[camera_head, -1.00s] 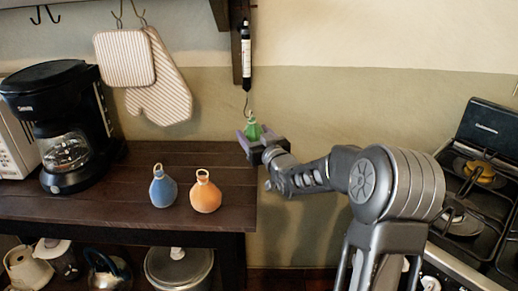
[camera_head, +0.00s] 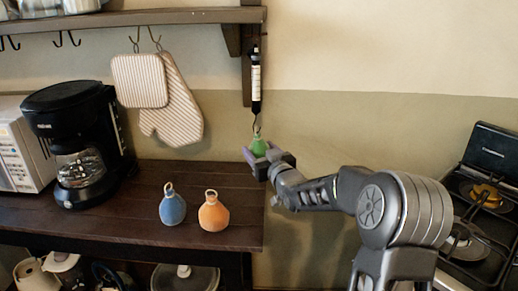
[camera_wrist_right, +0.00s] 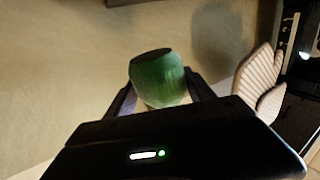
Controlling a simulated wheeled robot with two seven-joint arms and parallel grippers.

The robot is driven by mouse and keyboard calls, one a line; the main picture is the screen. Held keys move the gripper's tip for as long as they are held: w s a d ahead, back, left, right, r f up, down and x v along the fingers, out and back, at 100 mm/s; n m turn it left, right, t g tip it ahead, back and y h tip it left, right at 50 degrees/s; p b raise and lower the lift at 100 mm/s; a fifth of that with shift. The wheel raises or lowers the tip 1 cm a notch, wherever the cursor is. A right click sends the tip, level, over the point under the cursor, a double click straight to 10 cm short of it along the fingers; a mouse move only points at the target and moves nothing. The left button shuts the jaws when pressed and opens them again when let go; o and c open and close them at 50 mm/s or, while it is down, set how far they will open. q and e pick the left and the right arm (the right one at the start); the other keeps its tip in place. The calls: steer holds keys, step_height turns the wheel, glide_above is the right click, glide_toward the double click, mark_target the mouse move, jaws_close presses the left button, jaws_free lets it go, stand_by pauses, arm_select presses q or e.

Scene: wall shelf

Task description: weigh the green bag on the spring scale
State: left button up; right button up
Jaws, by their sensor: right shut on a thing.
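The green bag (camera_head: 258,147) is between the fingers of my right gripper (camera_head: 256,157), just below the spring scale. It also shows large between the fingers in the right wrist view (camera_wrist_right: 158,80). My right gripper is shut on it. The spring scale (camera_head: 256,82) hangs upright from the shelf bracket, with its hook (camera_head: 256,129) at the lower end. The hook is at the top of the bag; I cannot tell whether it passes through the bag's ring. My left gripper is not in view.
A blue bag (camera_head: 173,209) and an orange bag (camera_head: 213,215) stand on the dark wooden counter (camera_head: 120,225). A coffee maker (camera_head: 75,140) is at the left. Striped oven mitts (camera_head: 172,100) hang on the wall. A stove (camera_head: 480,205) is at the right.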

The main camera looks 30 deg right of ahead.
steer(key=shift+s+d+r+n+g+p, duration=0.25)
steer(key=shift+n+p, duration=0.35)
steer(key=shift+p, duration=0.65)
steer(key=shift+s+d+r+n+g+p, duration=0.1)
steer(key=shift+s+d+n+g+p, duration=0.3)
steer(key=shift+p, duration=0.9)
steer(key=shift+s+d+r+n+g+p, duration=0.15)
steer(key=shift+d+n+g+p, duration=0.2)
steer(key=shift+n+p, duration=0.7)
steer(key=shift+m, duration=0.25)
steer(key=shift+s+d+r+p, duration=0.2)
steer(key=shift+s+d, duration=0.3)
steer(key=shift+d, duration=0.15)
steer(key=shift+s+d+r+p, duration=0.2)
steer(key=shift+s+d, duration=0.25)
steer(key=shift+d, duration=0.25)
steer(key=shift+s+d+r+p, duration=0.15)
steer(key=shift+s+d+p, duration=0.05)
steer(key=shift+s+d, duration=0.4)
steer(key=shift+d, duration=0.1)
steer(key=shift+w, duration=0.1)
steer(key=shift+c, duration=0.7)
